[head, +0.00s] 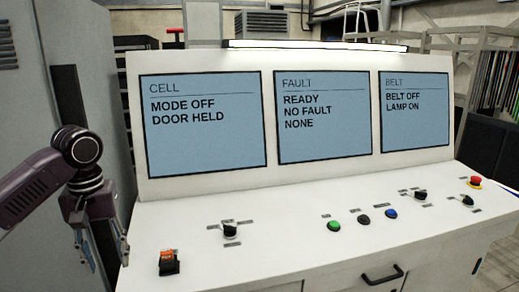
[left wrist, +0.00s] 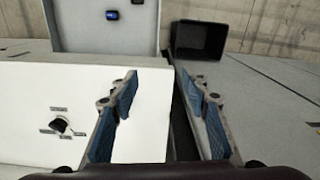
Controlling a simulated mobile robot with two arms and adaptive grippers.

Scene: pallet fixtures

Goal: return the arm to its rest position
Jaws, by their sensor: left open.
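My left arm comes in from the left in the head view, and my left gripper (head: 108,256) hangs at the left end of the white control console (head: 280,256), its fingers pointing down. In the left wrist view the left gripper (left wrist: 163,105) has its two blue-padded fingers wide apart with nothing between them. The console's edge and a dark gap lie beyond the fingers there. An orange-red switch (head: 169,262) stands on the console just right of the gripper, apart from it. My right gripper is in neither view.
Three screens show CELL (head: 203,125), FAULT (head: 324,116) and BELT (head: 414,110). Black selector knobs (head: 230,230), coloured push buttons (head: 334,226) and a red emergency button (head: 475,181) sit on the sloped desk. A grey cabinet (head: 95,60) stands close behind my left arm.

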